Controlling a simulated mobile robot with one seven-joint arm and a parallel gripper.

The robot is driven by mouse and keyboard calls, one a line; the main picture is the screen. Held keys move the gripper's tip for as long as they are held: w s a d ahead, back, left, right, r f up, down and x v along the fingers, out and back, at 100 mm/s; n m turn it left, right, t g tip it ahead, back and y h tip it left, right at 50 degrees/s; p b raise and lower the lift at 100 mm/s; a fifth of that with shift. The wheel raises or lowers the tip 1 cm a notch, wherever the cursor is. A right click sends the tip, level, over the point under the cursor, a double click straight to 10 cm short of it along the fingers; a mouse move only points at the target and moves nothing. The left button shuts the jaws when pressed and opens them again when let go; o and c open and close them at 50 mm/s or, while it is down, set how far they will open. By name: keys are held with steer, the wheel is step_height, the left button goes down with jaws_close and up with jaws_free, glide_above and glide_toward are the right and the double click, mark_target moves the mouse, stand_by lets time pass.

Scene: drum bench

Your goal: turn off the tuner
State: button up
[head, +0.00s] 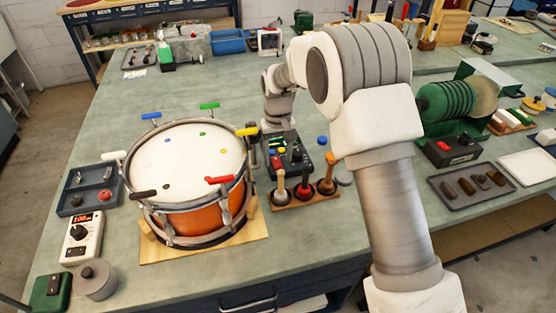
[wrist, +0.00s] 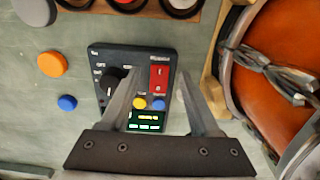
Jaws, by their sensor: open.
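A black control box (wrist: 140,58), which looks like the tuner, lies on the bench behind and right of the drum. It also shows in the head view (head: 292,148), partly hidden by my arm. In the wrist view it has a black knob (wrist: 110,80), a red rocker switch (wrist: 159,78), a yellow button (wrist: 139,103), a blue button (wrist: 158,104) and a lit green screen (wrist: 146,120). My gripper (wrist: 159,78) is open and empty over the box. Its fingers straddle the rocker in the picture; I cannot tell whether they touch anything.
The orange drum (head: 185,185) on its wooden board (head: 210,250) stands close beside the box. A wooden rack (head: 303,197) with several knobbed tools is just in front. A blue cap (wrist: 67,102) and an orange cap (wrist: 53,64) lie on the bench nearby.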

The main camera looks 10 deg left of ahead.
steer(key=shift+f, duration=0.75)
jaws_close()
